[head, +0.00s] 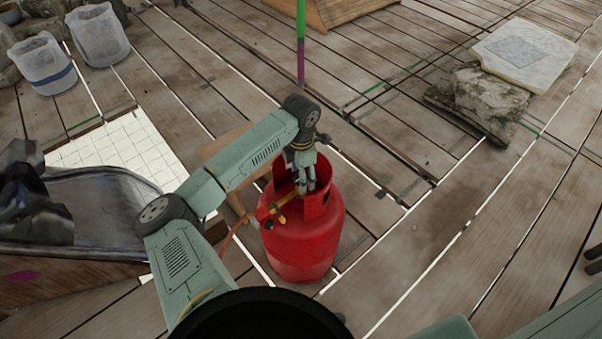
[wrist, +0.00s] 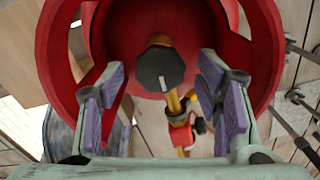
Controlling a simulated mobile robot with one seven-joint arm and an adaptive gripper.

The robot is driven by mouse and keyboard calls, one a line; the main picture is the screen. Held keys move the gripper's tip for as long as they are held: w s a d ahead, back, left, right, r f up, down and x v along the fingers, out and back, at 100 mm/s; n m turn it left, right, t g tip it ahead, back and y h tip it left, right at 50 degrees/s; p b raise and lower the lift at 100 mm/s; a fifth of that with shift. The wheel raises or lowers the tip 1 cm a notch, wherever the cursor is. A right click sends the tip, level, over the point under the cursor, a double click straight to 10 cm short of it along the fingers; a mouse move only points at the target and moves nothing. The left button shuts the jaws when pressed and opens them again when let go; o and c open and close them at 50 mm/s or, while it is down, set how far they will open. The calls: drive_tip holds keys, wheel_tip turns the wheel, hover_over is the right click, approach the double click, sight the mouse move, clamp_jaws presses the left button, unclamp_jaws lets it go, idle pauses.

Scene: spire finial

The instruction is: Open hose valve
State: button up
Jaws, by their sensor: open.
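A red gas cylinder (head: 303,240) stands upright on the deck, with a cut-out collar round its top. In the wrist view a dark faceted knob (wrist: 160,69) with a white mark sits inside the collar (wrist: 262,30). Below it are a brass fitting (wrist: 174,103) and a small red valve part (wrist: 181,136). In the head view an orange hose (head: 231,235) runs from the fitting down to the left. My gripper (head: 307,186) is over the collar. It is open, its purple pads (wrist: 233,110) on either side of the knob, apparently without touching it. The hose valve's handle is partly unclear.
A dark tray-like surface (head: 85,205) is left of the cylinder, by white tiles (head: 125,146). Buckets (head: 98,36) stand at the upper left. A stone block with a slab (head: 523,52) is at the upper right. The deck right of the cylinder (head: 440,235) is clear.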

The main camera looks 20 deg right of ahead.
drive_tip(key=shift+c, duration=0.3)
drive_tip(key=c, duration=1.1)
drive_tip(key=shift+n, duration=0.4)
drive_tip(key=n+b, duration=0.2)
drive_tip(key=n, duration=0.3)
drive_tip(key=shift+n+b, duration=0.3)
drive_tip(key=n+b, duration=0.2)
drive_tip(key=n, duration=0.3)
drive_tip(key=shift+n, duration=0.3)
drive_tip(key=o, duration=1.2)
drive_tip(key=shift+c, duration=0.2)
